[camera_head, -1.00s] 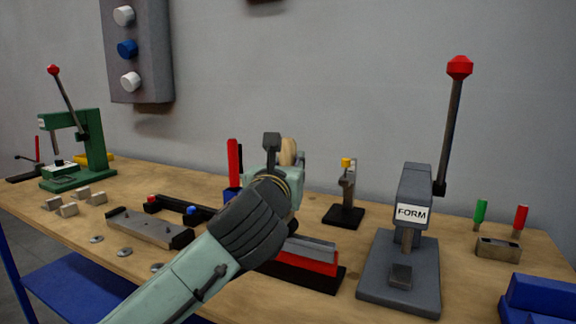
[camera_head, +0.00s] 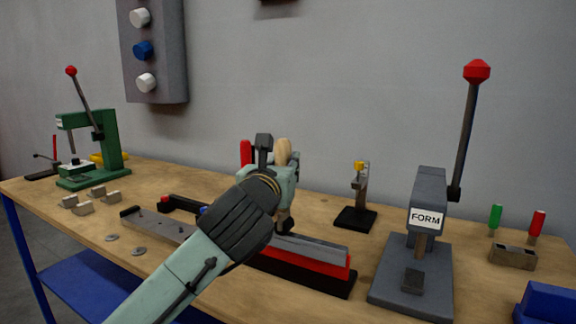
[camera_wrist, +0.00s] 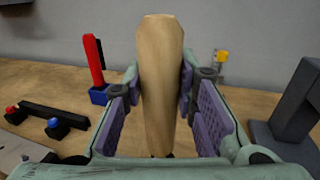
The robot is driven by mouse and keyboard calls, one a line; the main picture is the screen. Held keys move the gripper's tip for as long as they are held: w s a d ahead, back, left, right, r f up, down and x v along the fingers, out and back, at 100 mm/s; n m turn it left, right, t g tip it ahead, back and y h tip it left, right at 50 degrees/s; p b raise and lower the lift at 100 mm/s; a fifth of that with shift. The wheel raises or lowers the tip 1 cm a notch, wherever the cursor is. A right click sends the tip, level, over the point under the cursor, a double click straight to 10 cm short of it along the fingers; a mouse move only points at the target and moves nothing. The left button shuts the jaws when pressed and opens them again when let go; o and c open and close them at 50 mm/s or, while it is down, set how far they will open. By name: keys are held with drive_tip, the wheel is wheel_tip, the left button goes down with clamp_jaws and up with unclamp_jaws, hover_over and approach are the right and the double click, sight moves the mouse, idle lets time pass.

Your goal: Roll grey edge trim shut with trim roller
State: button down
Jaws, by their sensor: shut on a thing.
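My gripper (camera_head: 272,160) is shut on a wooden handle, which I take to be the trim roller (camera_wrist: 160,80). The handle stands upright between the pads in the wrist view, and its top shows in the head view (camera_head: 283,150). The roller's lower end is mostly hidden by my gripper and wrist. The grey edge trim (camera_head: 312,248) lies along a red strip (camera_head: 315,264) on a black base, just below and to the right of my gripper. My wrist hides the trim's left part. I cannot tell whether the roller touches the trim.
A grey FORM press (camera_head: 426,230) stands to the right, with a tall red-knobbed lever. A small yellow-topped stand (camera_head: 357,205) is behind. A grey plate (camera_head: 155,226) and a black bar with coloured knobs lie left. A green press (camera_head: 90,150) stands far left.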

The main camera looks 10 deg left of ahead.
drive_tip(key=shift+w+a, duration=0.25)
drive_tip(key=shift+a, duration=0.75)
drive_tip(key=shift+w+a+p, duration=0.2)
drive_tip(key=shift+w+a, duration=0.05)
drive_tip(key=shift+a, duration=0.35)
drive_tip(key=shift+w+a+p, duration=0.15)
drive_tip(key=shift+w+a, duration=0.05)
drive_tip(key=shift+a, duration=0.4)
drive_tip(key=shift+a+f, duration=0.1)
drive_tip(key=shift+a, duration=0.05)
drive_tip(key=shift+w+a+p, duration=0.15)
drive_tip(key=shift+w+a, duration=0.1)
drive_tip(key=shift+a, duration=0.35)
drive_tip(key=shift+w+a+p, duration=0.15)
drive_tip(key=shift+w+a, duration=0.05)
drive_tip(key=shift+a, duration=0.55)
drive_tip(key=shift+w+a+p, duration=0.2)
drive_tip(key=shift+a, duration=0.4)
drive_tip(key=shift+w+a+p, duration=0.2)
drive_tip(key=shift+a, duration=0.35)
